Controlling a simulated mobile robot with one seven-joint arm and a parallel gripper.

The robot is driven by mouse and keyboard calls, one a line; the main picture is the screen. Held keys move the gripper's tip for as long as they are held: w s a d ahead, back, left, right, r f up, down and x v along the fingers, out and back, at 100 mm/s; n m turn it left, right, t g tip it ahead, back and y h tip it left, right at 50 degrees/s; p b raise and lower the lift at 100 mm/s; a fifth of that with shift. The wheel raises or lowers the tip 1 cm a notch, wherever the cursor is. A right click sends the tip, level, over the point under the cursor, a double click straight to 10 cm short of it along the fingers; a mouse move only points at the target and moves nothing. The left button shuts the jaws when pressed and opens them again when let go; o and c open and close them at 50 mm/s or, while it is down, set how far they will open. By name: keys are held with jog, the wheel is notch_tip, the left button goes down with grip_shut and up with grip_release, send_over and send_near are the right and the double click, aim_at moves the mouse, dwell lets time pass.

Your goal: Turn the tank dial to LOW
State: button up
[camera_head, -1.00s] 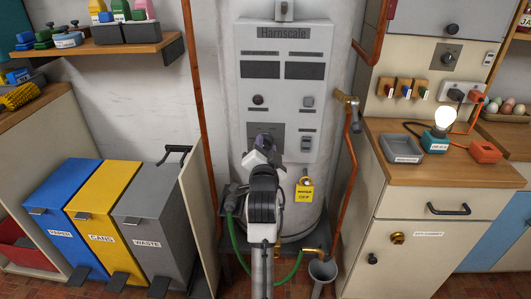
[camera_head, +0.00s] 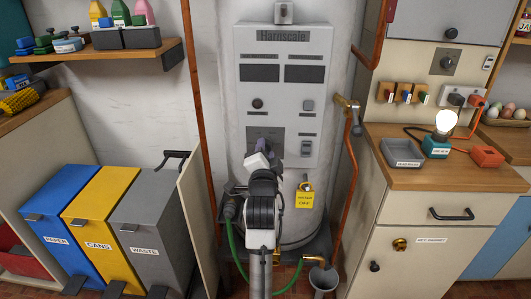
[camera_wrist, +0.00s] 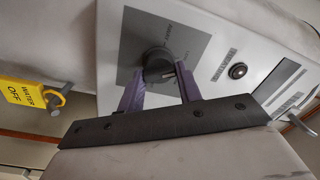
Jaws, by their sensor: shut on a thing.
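The tank dial (camera_wrist: 157,66) is a dark round knob on a grey plate on the tank's white control panel (camera_head: 283,110). In the wrist view, my gripper (camera_wrist: 160,80) has its two purple fingers on either side of the dial and is shut on it. In the head view my gripper (camera_head: 268,150) and arm hide most of the dial.
A copper pipe (camera_head: 347,180) runs at the right, and bins (camera_head: 150,225) stand at the left.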

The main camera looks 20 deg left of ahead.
jog(key=o, duration=1)
jog(key=shift+s, duration=0.1)
jog(key=shift+p+v, duration=1.2)
jog(key=shift+v, duration=5.65)
jog(key=shift+d, duration=0.1)
